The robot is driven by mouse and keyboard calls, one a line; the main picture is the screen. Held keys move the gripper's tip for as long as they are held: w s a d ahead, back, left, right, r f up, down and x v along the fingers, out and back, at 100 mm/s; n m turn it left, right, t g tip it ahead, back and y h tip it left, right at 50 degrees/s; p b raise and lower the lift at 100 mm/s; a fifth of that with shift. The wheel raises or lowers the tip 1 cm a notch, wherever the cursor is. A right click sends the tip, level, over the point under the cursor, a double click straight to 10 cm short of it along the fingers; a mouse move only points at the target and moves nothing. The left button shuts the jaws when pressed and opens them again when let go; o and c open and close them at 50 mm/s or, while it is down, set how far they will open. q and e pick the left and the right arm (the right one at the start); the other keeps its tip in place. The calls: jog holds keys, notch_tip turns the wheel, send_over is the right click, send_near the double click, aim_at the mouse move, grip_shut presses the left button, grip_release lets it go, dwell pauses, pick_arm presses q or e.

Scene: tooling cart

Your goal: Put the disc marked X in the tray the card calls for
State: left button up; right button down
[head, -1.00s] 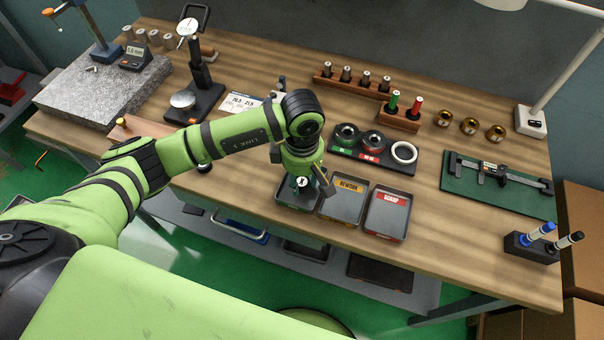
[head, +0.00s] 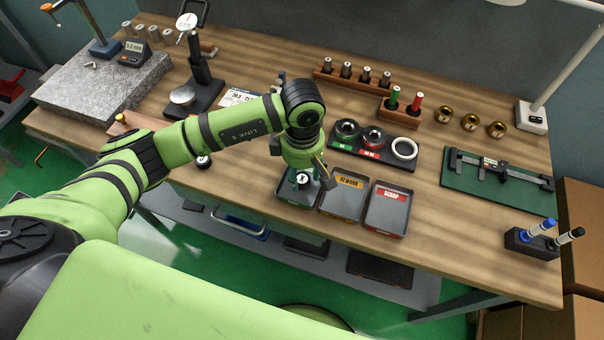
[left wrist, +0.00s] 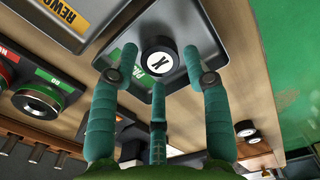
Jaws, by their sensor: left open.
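The disc marked X (head: 303,179) is black with a white face and lies face up in the leftmost tray (head: 289,200). It also shows in the left wrist view (left wrist: 158,62), above the grey tray floor (left wrist: 208,45). My left gripper (head: 306,173) is over that tray, with its green fingers spread around the disc, open and apart from it as far as I can see. The middle tray (head: 342,208) is labelled REWORK and the right one (head: 386,218) SCRAP. The card (head: 238,97) is partly covered by my arm. My right gripper is out of view.
A ring gauge holder (head: 372,158) stands behind the trays. A dial gauge stand (head: 203,85) is at the back left, and a caliper on a green mat (head: 470,184) at the right. Another black disc (head: 203,163) lies left of the trays.

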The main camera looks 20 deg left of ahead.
aim_at(302, 178)
pick_arm(q)
notch_tip(302, 178, up, 11)
jog(key=b, duration=0.3)
jog(key=shift+f, duration=0.15)
jog(key=shift+s+f, duration=0.1)
